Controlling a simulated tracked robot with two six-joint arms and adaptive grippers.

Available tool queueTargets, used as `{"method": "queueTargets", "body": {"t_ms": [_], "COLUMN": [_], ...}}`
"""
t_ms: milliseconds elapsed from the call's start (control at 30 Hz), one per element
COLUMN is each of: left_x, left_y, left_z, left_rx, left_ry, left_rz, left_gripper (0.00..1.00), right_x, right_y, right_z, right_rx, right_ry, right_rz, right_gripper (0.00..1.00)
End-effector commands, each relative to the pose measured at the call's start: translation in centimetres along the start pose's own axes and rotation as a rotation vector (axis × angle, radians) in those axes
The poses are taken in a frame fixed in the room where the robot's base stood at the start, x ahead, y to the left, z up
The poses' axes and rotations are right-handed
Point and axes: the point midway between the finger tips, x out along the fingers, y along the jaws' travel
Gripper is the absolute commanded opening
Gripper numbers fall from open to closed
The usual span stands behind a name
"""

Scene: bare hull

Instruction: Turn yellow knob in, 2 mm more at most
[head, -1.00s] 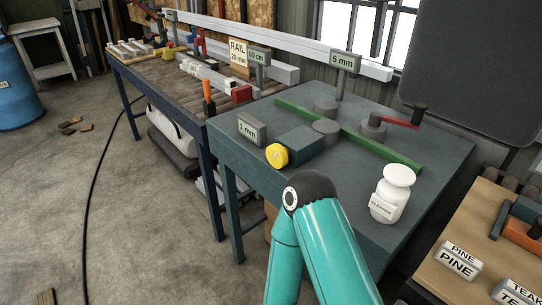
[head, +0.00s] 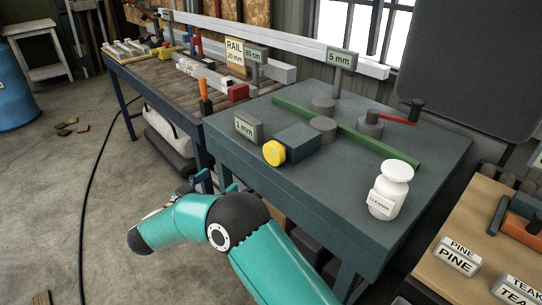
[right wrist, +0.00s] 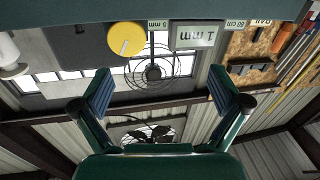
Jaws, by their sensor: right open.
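The yellow knob (head: 274,152) sits on the end of a dark teal block (head: 301,142) near the front left of the grey-blue table. In the head view the right gripper (head: 216,183) is mostly hidden behind my arm, below and left of the knob. My left gripper is not in view.
A "1 mm" sign (head: 248,127) stands beside the knob; a "5 mm" sign (head: 341,60) stands farther back. A green bar (head: 390,148) crosses the table (head: 350,205). A red-handled crank (head: 397,118) and a white cleaner bottle (head: 387,191) stand at the right.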

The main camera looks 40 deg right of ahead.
Motion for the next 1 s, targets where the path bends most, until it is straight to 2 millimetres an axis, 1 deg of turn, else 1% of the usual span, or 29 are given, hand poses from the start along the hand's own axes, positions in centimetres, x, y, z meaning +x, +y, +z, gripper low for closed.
{"method": "queueTargets", "body": {"t_ms": [33,100,167,267,367,567,800,1000], "left_x": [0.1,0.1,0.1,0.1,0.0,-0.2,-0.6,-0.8], "left_y": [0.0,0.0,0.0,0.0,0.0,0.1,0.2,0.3], "left_z": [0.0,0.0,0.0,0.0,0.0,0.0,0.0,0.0], "left_rx": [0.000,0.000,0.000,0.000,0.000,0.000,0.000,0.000], "left_ry": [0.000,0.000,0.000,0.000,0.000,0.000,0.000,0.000], "left_rz": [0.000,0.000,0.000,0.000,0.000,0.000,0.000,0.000], "left_gripper": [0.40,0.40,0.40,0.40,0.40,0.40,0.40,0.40], "right_x": [-0.8,-1.5,-1.7,-1.4,-0.2,3.4,8.6,12.2], "right_y": [0.9,1.9,2.5,3.0,3.2,4.0,5.0,5.7], "right_z": [-1.0,-1.8,-2.2,-2.4,-2.4,-2.3,-2.2,-2.0], "right_rx": [-0.001,-0.014,-0.023,-0.029,-0.030,-0.030,-0.029,-0.029], "right_ry": [-0.007,-0.018,-0.026,-0.032,-0.032,-0.031,-0.030,-0.031], "right_rz": [0.069,0.140,0.176,0.199,0.201,0.201,0.200,0.198], "right_gripper": [0.99,0.99,0.99,0.99,0.99,0.99,0.99,0.99]}}
